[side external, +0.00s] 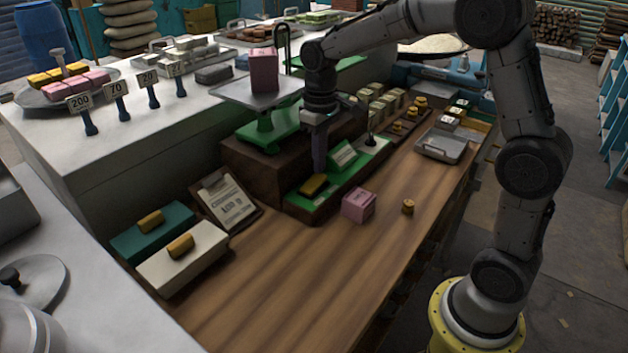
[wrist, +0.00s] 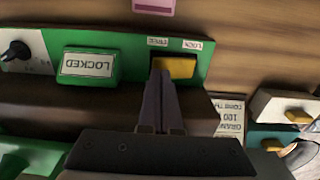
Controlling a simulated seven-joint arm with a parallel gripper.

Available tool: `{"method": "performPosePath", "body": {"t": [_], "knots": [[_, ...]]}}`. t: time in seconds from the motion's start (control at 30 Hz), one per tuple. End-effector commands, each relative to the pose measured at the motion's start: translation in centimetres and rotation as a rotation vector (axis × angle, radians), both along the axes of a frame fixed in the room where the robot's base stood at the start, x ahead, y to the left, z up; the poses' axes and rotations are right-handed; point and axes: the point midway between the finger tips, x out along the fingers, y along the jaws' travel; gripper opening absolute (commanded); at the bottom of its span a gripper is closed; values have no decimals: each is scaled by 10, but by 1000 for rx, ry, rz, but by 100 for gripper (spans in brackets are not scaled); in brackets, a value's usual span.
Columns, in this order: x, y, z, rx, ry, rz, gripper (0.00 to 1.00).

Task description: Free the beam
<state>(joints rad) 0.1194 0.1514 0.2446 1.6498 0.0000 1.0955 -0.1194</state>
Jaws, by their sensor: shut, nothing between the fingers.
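The scale (side external: 268,125) has a green body on a dark wooden base, with a metal pan (side external: 258,92) holding a pink block (side external: 264,70). On its green front strip are a yellow slider (side external: 313,185) and a green sign (side external: 343,153). In the wrist view the sign (wrist: 89,65) reads LOCKED, upside down. The slider (wrist: 180,67) lies by small labels that seem to read FREE, at left, and LOCK, at right. My gripper (side external: 319,170) is shut and empty, pointing down at the slider. In the wrist view its fingertips (wrist: 160,72) overlap the slider's left part; contact is unclear. The beam itself is hard to make out.
A pink cube (side external: 358,206) and a small brass weight (side external: 408,206) stand on the wooden counter. A clipboard (side external: 229,197), a teal box (side external: 152,234) and a white box (side external: 184,257) with yellow handles lie left. A black knob (wrist: 16,50) is on the strip.

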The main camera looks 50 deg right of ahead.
Motion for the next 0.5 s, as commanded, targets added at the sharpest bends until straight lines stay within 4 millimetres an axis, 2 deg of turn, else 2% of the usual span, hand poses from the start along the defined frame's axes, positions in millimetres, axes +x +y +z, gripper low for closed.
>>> {"method": "performPosePath", "body": {"t": [0.5], "knots": [[0,0,-7,0,1,0,0]]}}
